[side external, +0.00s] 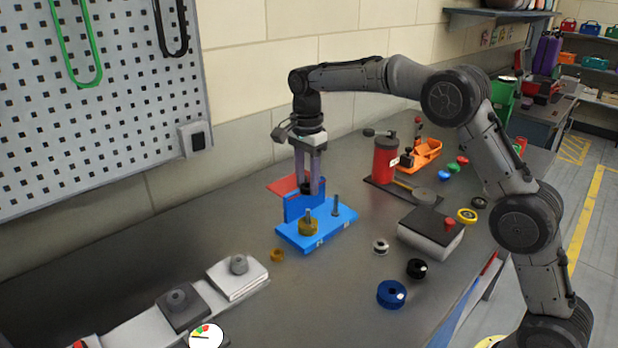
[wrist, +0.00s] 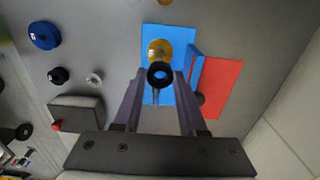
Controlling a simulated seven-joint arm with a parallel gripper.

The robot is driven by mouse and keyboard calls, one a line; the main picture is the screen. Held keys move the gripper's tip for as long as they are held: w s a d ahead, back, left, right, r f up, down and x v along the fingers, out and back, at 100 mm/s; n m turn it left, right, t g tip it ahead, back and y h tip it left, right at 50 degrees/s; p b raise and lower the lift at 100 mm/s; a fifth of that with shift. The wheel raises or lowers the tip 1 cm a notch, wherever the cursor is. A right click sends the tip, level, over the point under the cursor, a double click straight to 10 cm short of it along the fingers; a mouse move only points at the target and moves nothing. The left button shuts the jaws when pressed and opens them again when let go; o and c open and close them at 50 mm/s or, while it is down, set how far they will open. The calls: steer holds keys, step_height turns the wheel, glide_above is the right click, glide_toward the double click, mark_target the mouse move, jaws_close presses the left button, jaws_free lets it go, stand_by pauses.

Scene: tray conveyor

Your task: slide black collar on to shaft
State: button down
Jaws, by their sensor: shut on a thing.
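My gripper (side external: 310,188) is shut on a black collar (wrist: 160,75), a dark ring with an open bore. It is held above the blue fixture (side external: 345,228), in front of that fixture's upright blue plate (side external: 292,207). One shaft (side external: 308,214) stands up from a brass-coloured part (side external: 308,228) on the fixture. A second, grey shaft (side external: 336,204) stands bare on the right of the fixture. In the wrist view, the collar overlaps the edge of the brass-coloured part (wrist: 160,48), and the collar is apart from both shafts in the side view.
A brass ring (side external: 277,255), silver ring (side external: 381,247), another black collar (side external: 417,268) and blue collar (side external: 391,294) lie around the fixture. A grey box (side external: 430,233) and red cylinder (side external: 385,160) stand to the right. A red plate (side external: 283,184) is behind the fixture.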

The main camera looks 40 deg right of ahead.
mark_target(308, 209)
steer(key=shift+d+f, duration=0.1)
stand_by(0.3)
steer(key=shift+f, duration=2)
steer(key=shift+f, duration=1.25)
steer(key=shift+c, duration=1.9)
jaws_free()
step_height(308, 209, up, 14)
